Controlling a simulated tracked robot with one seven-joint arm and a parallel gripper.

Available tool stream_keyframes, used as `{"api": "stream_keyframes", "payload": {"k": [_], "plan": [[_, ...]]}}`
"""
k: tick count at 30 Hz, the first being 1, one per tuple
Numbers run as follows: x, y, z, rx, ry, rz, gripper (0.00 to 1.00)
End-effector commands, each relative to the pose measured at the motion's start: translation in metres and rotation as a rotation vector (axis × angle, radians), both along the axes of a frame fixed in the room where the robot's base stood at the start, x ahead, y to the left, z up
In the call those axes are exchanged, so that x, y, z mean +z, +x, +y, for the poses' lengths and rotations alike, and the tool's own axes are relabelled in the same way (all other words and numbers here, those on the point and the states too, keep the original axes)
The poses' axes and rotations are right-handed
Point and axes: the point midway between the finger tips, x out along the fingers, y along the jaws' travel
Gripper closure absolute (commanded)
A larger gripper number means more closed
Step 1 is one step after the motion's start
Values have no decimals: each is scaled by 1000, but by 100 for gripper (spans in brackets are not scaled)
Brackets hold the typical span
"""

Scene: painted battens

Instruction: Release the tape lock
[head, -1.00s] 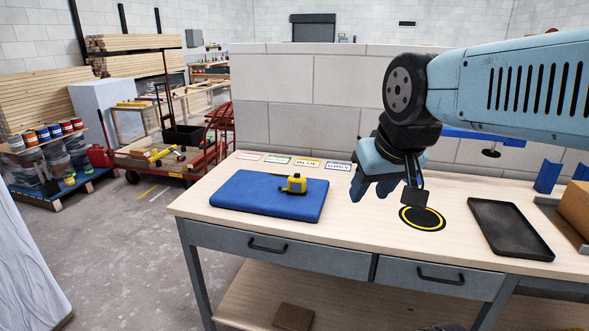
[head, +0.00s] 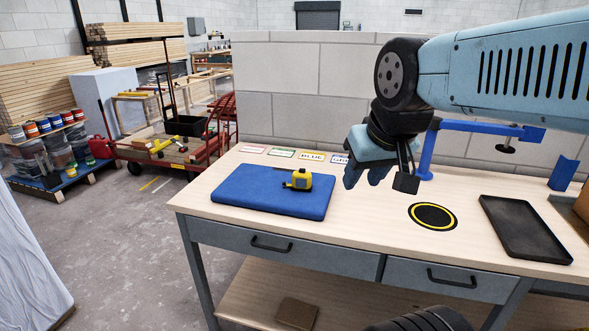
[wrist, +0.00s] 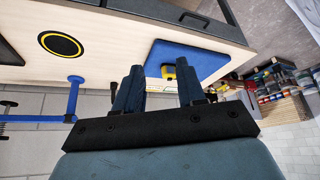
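The yellow tape measure (head: 300,180) sits on the blue mat (head: 250,193) at the left of the workbench. Its lock is too small to make out. My gripper (head: 367,182) hangs above the bench to the right of the mat, apart from the tape. In the wrist view my gripper (wrist: 160,85) shows two dark fingers spread apart with nothing between them. The tape measure (wrist: 169,73) shows beyond the fingers in that view, on the blue mat (wrist: 200,62).
Colour-name cards (head: 312,156) lie along the bench's back edge. A black disc with a yellow ring (head: 433,216), a dark tray (head: 522,228) and a blue clamp-like stand (head: 428,155) occupy the right side. A block wall (head: 330,90) stands behind.

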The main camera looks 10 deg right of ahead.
Motion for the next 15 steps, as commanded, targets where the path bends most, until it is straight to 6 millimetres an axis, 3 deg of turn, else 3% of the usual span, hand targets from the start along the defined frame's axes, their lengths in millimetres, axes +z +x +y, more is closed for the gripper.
{"api": "stream_keyframes", "payload": {"k": [8,12,15], "plan": [[1,21,3,6,43,16,88],[1,48,4,9,95,29,100],[0,68,5,9,135,34,100]]}}
